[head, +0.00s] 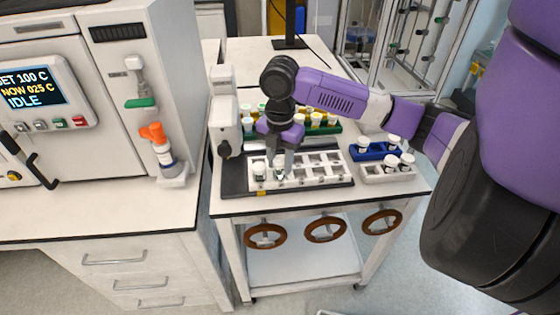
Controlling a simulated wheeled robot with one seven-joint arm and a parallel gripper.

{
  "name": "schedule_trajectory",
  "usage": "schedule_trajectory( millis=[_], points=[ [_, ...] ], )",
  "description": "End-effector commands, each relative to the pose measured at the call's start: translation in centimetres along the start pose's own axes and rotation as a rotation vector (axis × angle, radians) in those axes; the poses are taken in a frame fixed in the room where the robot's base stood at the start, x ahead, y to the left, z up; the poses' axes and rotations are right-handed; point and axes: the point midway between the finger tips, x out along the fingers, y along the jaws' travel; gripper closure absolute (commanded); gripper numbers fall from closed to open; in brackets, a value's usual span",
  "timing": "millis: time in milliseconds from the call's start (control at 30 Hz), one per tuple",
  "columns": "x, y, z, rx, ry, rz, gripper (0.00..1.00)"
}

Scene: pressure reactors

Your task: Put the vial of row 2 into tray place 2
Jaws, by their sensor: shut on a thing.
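My gripper (281,163) points down over the front left of the white tray (335,173) with two rows of places. It is shut on a small white-capped vial (279,174), which is upright at the second place from the left in the front row. I cannot tell whether this vial's base touches the tray. Another white-capped vial (259,170) stands just left of it, in the leftmost front place. The other tray places that show look empty; my gripper hides part of the back row.
A blue rack (366,155) and a pale rack (374,180) with white-capped vials stand to the right. A white device (226,125) stands at the left; a reactor cabinet (150,75) is further left.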

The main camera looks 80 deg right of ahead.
Motion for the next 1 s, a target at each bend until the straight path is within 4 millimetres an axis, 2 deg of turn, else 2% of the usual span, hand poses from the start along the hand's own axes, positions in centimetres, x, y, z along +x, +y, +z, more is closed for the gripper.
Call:
schedule_trajectory(
  millis=[633,667,767,1000],
  points=[
    [1.5,0.0,0.0,0.001,0.0,0.0,1.0],
    [1.4,0.0,0.0,0.001,0.0,0.0,0.62],
    [1.4,0.0,0.0,0.0,0.0,0.0,0.42],
    [1.4,0.0,0.0,0.0,0.0,0.0,0.4]
  ],
)
